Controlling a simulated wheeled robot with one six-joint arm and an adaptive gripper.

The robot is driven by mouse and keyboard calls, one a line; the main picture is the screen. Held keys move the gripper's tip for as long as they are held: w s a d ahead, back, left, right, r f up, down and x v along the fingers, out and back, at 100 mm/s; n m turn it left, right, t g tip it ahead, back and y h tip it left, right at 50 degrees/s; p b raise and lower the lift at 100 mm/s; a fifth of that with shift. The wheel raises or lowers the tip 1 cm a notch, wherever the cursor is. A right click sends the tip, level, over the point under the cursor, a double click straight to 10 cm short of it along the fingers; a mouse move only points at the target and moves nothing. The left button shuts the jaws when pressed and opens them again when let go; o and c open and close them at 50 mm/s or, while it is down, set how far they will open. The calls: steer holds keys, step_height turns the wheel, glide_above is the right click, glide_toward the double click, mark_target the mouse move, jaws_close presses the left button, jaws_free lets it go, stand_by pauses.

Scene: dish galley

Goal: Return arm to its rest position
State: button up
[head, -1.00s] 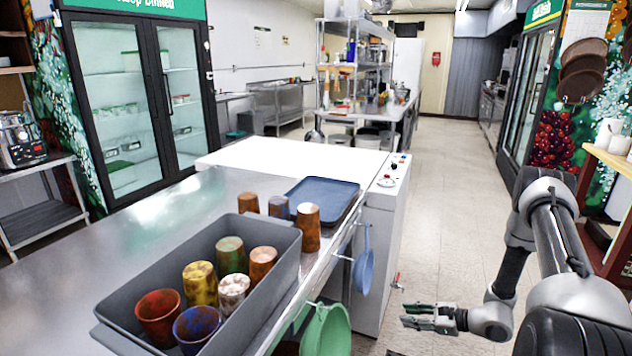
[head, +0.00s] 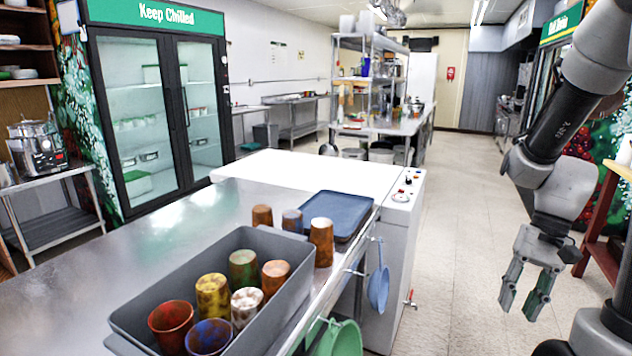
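My gripper (head: 524,300) hangs at the right of the head view, over the floor of the aisle. Its fingers point down and stand apart with nothing between them. My arm (head: 565,110) is bent, with its upper part high at the right edge. The gripper is well clear of the counter and touches nothing that I can see.
A grey bin (head: 290,306) with several cups stands on the steel counter (head: 120,270). Three cups stand behind it beside a blue tray (head: 338,213). A wooden shelf (head: 617,172) is at right. The aisle floor (head: 465,215) is clear.

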steer(key=s+a+r+n+t+h, duration=0.1)
steer(key=s+r+n+t, duration=0.1)
steer(key=r, duration=0.6)
steer(key=s+a+r+n+t+h, duration=0.1)
steer(key=s+r+n+t+h, duration=0.1)
steer(key=r+t, duration=0.3)
step_height(320, 180, up, 3)
steer(key=shift+s+f+n, duration=0.1)
steer(key=shift+s+n, duration=0.5)
steer(key=shift+a, duration=0.1)
